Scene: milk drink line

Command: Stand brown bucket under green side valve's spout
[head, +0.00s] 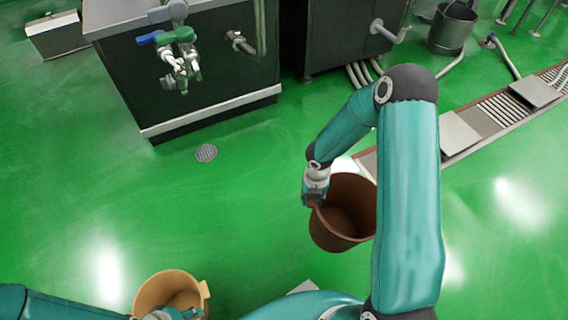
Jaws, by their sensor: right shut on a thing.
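The brown bucket (345,225) hangs tilted from my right gripper (314,202), which is shut on its left rim. My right arm hides part of the bucket's right side. The green side valve (180,35) is on the dark cabinet at the upper left, beside a blue-handled valve (148,38). Pale metal spouts (180,72) hang below the handles. The bucket is apart from them, lower and to the right. My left gripper (176,314) is at the bottom edge, at a tan bucket (150,292); its jaws are mostly cut off.
The dark cabinet (215,85) has a pale base strip. A floor drain (206,153) lies before it. A grated channel with plates (460,135) runs along the right. A metal bucket (450,30) stands at the back right.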

